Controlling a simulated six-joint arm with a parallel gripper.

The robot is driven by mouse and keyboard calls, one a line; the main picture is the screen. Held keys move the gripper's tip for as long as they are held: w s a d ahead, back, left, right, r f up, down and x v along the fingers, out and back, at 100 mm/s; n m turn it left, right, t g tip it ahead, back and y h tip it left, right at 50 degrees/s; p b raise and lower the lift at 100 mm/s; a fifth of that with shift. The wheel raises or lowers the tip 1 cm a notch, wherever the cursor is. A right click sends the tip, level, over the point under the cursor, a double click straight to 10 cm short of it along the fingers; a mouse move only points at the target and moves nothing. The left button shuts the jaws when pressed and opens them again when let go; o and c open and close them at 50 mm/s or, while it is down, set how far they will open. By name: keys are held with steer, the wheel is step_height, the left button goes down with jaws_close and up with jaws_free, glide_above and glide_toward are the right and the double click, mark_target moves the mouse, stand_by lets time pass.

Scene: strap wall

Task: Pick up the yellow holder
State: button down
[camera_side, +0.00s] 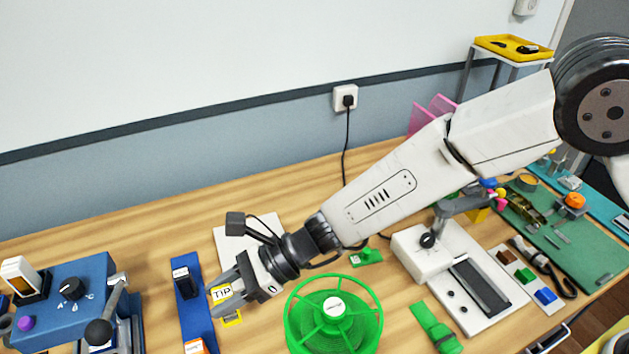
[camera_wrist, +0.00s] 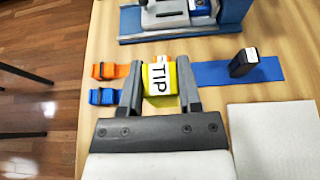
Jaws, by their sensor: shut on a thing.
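The yellow holder (camera_side: 232,319) carries a white label reading TIP. My gripper (camera_side: 222,291) is shut on it, with the label between the fingers in the side view. In the wrist view the yellow holder (camera_wrist: 173,77) sits between the two grey fingers of my gripper (camera_wrist: 160,78), label facing the camera. The fingers hide its sides. I cannot tell whether its lower end touches the table.
A blue strip (camera_wrist: 269,70) with a black block (camera_wrist: 243,62) lies beside the gripper. Orange (camera_wrist: 112,71) and blue (camera_wrist: 104,97) buckled straps lie on the other side. A blue machine (camera_side: 68,310) and a green spool (camera_side: 334,307) flank the gripper.

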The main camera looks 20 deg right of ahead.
steer(key=shift+s+d+r, duration=0.45)
steer(key=shift+s+d, duration=0.25)
steer(key=shift+s+d+r, duration=0.45)
steer(key=shift+s+d, duration=0.2)
steer(key=shift+s, duration=0.05)
